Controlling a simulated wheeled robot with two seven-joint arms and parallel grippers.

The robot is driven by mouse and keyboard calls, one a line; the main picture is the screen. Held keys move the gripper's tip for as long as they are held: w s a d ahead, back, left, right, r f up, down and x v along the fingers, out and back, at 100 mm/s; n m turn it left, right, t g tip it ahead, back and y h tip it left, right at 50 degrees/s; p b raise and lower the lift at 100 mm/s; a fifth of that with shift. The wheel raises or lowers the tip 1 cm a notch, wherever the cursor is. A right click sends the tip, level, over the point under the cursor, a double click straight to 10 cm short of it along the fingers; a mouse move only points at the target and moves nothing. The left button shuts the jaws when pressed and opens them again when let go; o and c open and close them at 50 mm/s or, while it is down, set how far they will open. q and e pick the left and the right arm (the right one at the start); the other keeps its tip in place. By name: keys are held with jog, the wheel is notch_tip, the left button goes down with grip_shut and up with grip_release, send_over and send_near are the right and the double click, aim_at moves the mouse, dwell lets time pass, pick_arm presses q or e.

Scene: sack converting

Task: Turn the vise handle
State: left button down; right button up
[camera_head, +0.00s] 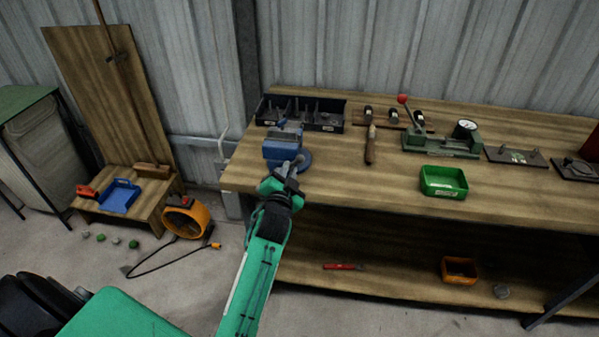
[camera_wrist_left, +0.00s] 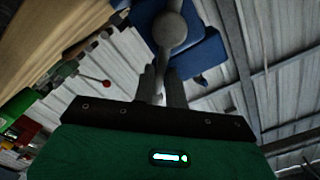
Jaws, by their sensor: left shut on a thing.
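A blue vise (camera_head: 283,147) is at the left end of the wooden workbench, partly hidden behind my left gripper (camera_head: 288,168). The left gripper is at the front of the vise, shut on the grey vise handle. In the left wrist view, the blue vise body (camera_wrist_left: 190,48) is at the top, with the round grey end of its screw (camera_wrist_left: 170,29). The vise handle (camera_wrist_left: 161,66) runs down from there between the dark fingers of the left gripper (camera_wrist_left: 162,84). My right gripper is not in view.
The workbench (camera_head: 330,185) holds a black divided tray (camera_head: 327,121), a wooden-handled tool (camera_head: 370,146), a green device with a red knob (camera_head: 440,145) and a green bin (camera_head: 443,181). An orange bin (camera_head: 459,270) is on the lower shelf. An orange blower (camera_head: 187,217) stands on the floor at left.

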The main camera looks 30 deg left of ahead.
pick_arm(q)
jog(key=shift+s+a+r+n+p, duration=0.1)
jog(key=shift+a+r+n+p, duration=0.15)
jog(key=shift+n, duration=0.5)
jog(key=shift+s+a+r+n+p, duration=0.1)
jog(key=shift+a+n+p, duration=0.25)
jog(key=shift+n, duration=0.35)
jog(key=shift+a+r+n+p, duration=0.2)
jog(key=shift+n+p, duration=0.15)
jog(key=shift+n, duration=0.4)
jog(key=c, duration=1.4)
grip_release()
jog(key=shift+c, duration=0.2)
jog(key=shift+s+f, duration=0.1)
